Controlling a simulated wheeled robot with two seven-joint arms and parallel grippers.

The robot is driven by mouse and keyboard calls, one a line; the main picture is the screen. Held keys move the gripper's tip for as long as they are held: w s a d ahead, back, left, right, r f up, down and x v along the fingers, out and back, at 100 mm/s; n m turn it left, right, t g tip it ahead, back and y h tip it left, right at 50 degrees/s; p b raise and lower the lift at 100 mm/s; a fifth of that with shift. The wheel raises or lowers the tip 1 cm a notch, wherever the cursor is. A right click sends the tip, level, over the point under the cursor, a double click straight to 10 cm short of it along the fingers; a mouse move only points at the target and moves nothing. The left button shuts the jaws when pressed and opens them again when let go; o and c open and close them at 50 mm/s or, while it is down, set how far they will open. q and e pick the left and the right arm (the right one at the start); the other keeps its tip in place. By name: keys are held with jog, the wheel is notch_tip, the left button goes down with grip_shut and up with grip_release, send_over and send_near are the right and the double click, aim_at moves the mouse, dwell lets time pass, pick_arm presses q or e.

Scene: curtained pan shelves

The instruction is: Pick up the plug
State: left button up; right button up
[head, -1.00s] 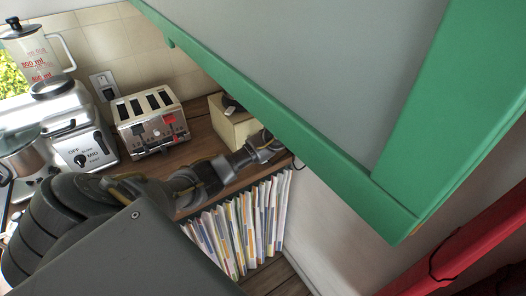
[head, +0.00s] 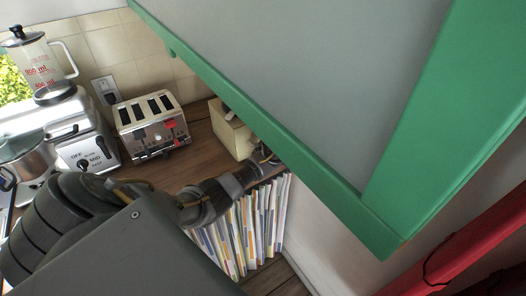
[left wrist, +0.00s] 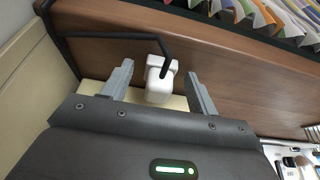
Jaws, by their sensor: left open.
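The plug (left wrist: 159,82) is a small white block with a black cord, seen in the left wrist view. It lies between the two fingers of my left gripper (left wrist: 159,90), with a gap on each side. The gripper is open and holds nothing. In the head view my left gripper (head: 264,160) is at the right end of the wooden counter, partly hidden by the green frame. I cannot make out the plug in the head view. My right gripper is not in view.
A cream box (head: 229,138) stands on the counter (head: 172,170) beside my left gripper. A toaster (head: 152,124) and a blender (head: 70,125) stand farther left. A large green-framed panel (head: 300,150) covers the upper right. Upright files (head: 252,228) fill the shelf below the counter.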

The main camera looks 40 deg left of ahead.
pick_arm(q)
jog(key=c, duration=1.1)
jog(key=shift+r, duration=0.15)
